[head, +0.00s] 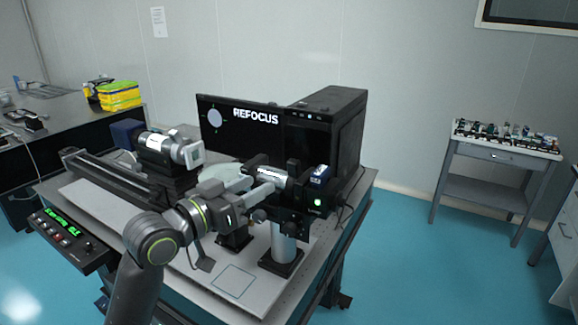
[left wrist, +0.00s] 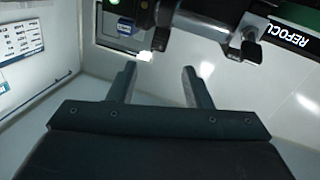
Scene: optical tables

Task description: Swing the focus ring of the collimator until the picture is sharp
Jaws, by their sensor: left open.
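The collimator (head: 272,176) is a dark and silver barrel on a post, beside a box with a green light. It also shows upside down at the top of the left wrist view (left wrist: 205,18), with dark stubs sticking out; I cannot tell which is the focus ring's lever. The monitor (head: 240,130) reads REFOCUS beside a pale disc. My left gripper (head: 258,200) is by the collimator's near side. In the left wrist view its two fingers (left wrist: 157,85) are apart with nothing between them, short of the barrel. My right gripper is not in view.
A silver-barrelled instrument (head: 165,150) stands on the left of the optical table (head: 215,290), near a dark rail (head: 110,178). A control box with green digits (head: 65,240) is at the front left edge. A black computer case (head: 335,125) stands behind the collimator.

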